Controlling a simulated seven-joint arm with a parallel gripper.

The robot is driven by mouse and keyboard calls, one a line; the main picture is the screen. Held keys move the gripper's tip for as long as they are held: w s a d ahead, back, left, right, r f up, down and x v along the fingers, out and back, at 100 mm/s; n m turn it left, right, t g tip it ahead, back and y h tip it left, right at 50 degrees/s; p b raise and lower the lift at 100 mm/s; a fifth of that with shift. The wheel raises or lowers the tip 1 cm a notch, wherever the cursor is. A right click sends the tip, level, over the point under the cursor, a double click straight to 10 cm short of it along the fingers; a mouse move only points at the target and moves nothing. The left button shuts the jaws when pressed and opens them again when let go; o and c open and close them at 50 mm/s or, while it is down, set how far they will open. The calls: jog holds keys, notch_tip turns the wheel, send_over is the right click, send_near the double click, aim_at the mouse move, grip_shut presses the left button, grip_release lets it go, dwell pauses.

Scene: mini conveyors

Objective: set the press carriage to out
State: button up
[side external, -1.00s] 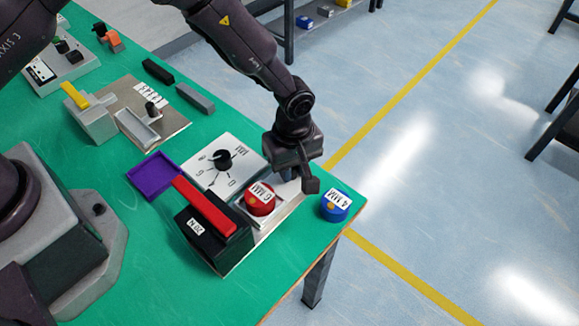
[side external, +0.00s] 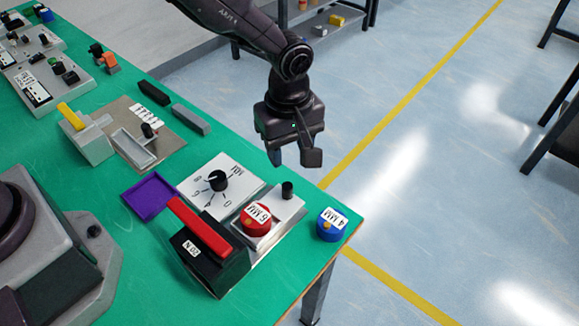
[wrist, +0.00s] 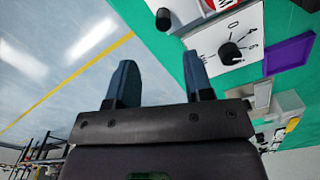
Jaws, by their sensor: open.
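The press is a black body (side external: 212,266) with a red lever (side external: 199,228) and an "N" label. Its pale carriage (side external: 291,208) sticks out from the body toward the table's right edge. A red "6 MM" die (side external: 256,220) sits on the carriage, clear of the body. A black knob (side external: 287,189) stands upright at the carriage's far end; a dark knob also shows at the top of the wrist view (wrist: 163,18). My gripper (side external: 293,161) is open and empty, above and apart from the knob. Both fingers show apart in the wrist view (wrist: 160,82).
A blue "4 MM" die (side external: 331,224) stands near the table's right edge. A white dial plate (side external: 240,172) and a purple tray (side external: 150,197) lie beside the press. A fixture with a yellow lever (side external: 71,116) and several control boxes stand farther back.

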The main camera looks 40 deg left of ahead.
notch_tip(320, 180, up, 3)
jog(key=shift+f, duration=0.15)
jog(key=shift+m, duration=0.3)
jog(key=s+a+r+m+t, duration=0.5)
jog(key=s+a+r+m, duration=0.8)
jog(key=s+a+r, duration=0.6)
jog(key=shift+s+r+t, duration=0.3)
jog(key=shift+s+r, duration=0.5)
jog(key=shift+s, duration=0.1)
